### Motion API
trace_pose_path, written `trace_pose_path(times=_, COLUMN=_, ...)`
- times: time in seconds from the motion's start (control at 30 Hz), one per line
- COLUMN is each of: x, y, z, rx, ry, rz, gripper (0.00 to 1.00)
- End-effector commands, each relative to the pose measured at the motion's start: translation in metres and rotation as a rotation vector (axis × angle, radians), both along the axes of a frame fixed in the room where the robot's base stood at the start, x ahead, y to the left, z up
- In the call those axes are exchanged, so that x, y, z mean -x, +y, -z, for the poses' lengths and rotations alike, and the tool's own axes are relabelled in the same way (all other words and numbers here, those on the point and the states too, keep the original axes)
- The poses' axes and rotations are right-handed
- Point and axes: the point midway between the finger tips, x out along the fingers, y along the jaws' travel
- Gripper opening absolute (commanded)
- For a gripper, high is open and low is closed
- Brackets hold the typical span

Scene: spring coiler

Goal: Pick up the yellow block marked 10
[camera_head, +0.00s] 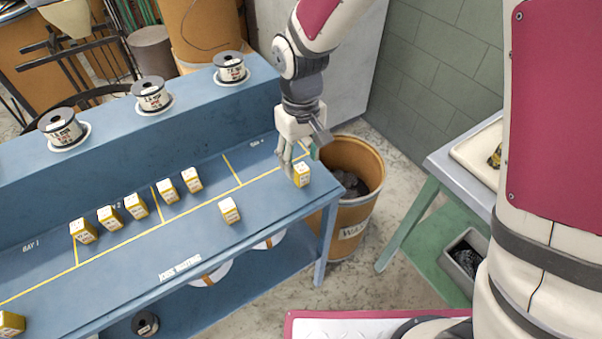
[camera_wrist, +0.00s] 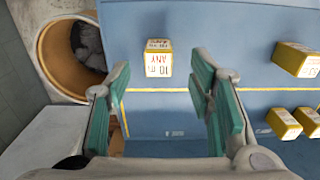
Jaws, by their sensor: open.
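The yellow block with white faces marked 10 ANY (camera_wrist: 158,58) stands on the blue bench in the wrist view, just beyond and between my fingertips. In the head view this block (camera_head: 302,175) is near the bench's right end, by the front edge. My gripper (camera_head: 292,158) is just above and behind it there. In the wrist view my gripper (camera_wrist: 162,80) is open, with green-padded fingers on either side and nothing between them. I cannot tell if a finger touches the block.
Another yellow block (camera_head: 229,210) stands to the left on the blue bench (camera_head: 150,265). Several more line up farther left, behind a yellow line. Wire spools (camera_head: 152,95) sit on the raised back ledge. A waste barrel (camera_head: 350,210) stands off the bench's right end.

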Motion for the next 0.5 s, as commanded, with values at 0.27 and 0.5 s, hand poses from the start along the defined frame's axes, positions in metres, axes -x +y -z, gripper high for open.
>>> trace_pose_path(times=0.27, x=-0.001, y=0.0, z=0.039, rx=0.001, ry=0.003, rz=-0.001, gripper=0.48)
trace_pose_path(times=0.5, x=-0.001, y=0.0, z=0.045, rx=0.0, ry=0.0, rz=-0.001, gripper=0.48)
